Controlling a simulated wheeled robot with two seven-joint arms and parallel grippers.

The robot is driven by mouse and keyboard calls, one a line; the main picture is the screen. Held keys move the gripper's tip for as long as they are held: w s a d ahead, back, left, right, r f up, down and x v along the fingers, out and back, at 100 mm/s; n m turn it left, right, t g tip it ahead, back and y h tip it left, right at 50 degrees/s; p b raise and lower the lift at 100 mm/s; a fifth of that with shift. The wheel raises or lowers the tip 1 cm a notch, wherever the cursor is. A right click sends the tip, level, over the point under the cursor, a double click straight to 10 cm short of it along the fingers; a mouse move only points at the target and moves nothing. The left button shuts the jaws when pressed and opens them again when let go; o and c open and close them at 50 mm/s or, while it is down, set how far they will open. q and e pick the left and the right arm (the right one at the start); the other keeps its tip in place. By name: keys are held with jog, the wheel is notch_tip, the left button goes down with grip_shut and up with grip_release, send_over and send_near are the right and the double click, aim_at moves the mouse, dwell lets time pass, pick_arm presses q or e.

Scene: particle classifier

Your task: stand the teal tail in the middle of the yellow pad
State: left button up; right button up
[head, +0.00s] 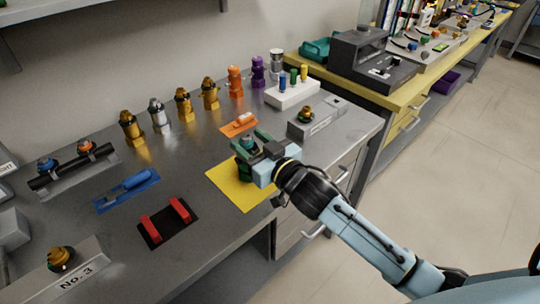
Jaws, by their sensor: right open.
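The yellow pad (228,186) lies flat near the front edge of the grey bench. My left gripper is out of view.
A black mat with red bars (166,222) and a blue mat (127,190) lie to the left. An orange mat (239,124) lies behind. A grey block (318,121) and white holder (293,93) stand back right. Gold and silver figures line the rear.

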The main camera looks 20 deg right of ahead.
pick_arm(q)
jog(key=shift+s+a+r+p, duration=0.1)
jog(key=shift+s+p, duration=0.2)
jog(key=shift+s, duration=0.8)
pick_arm(e)
jog(key=v, duration=0.8)
